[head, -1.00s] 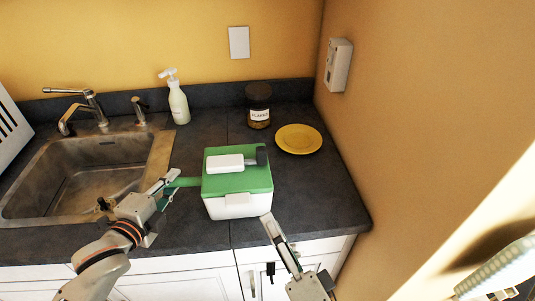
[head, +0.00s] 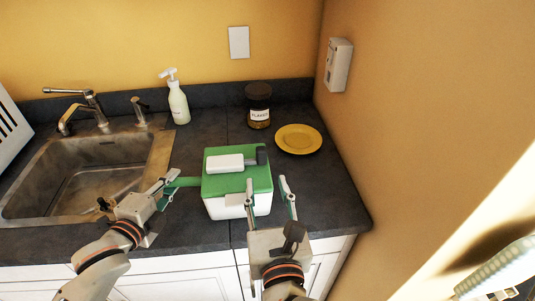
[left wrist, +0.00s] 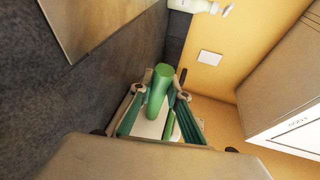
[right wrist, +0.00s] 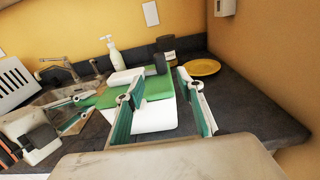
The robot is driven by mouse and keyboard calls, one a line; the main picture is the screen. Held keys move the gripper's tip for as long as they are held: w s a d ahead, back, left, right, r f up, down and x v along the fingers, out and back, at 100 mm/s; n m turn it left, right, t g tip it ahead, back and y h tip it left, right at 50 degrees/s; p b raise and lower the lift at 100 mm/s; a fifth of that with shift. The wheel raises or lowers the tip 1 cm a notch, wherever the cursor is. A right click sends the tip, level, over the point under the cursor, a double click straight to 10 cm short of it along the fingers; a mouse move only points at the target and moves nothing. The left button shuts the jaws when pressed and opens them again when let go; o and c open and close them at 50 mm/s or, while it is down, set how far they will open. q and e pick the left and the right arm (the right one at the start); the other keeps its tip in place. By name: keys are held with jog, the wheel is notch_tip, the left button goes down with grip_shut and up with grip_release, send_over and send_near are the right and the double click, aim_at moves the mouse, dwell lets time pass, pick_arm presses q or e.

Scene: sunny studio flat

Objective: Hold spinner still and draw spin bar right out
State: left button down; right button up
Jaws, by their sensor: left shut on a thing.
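The spinner is a white box with a green lid (head: 218,187) on the dark counter; a white block (head: 225,163) and a dark grey knob (head: 262,155) sit on the lid. The spin bar, a green rod (head: 187,182), sticks out of its left side. My left gripper (head: 172,184) is shut on the rod's outer end; the rod also shows in the left wrist view (left wrist: 158,95). My right gripper (head: 267,182) is open at the box's front right, one finger before its front and one beyond its right edge. I cannot tell whether either finger touches it.
A sink (head: 85,175) lies to the left. A soap bottle (head: 179,104), a dark-lidded jar (head: 258,106) and a yellow plate (head: 298,139) stand behind the box. A yellow wall (head: 400,130) bounds the right; the counter right of the box is clear.

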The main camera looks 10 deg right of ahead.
aim_at(262, 158)
jog(key=shift+w+f, duration=0.15)
jog(key=shift+w, duration=2.8)
jog(key=shift+w+f, duration=0.15)
jog(key=shift+w, duration=2.75)
grip_shut()
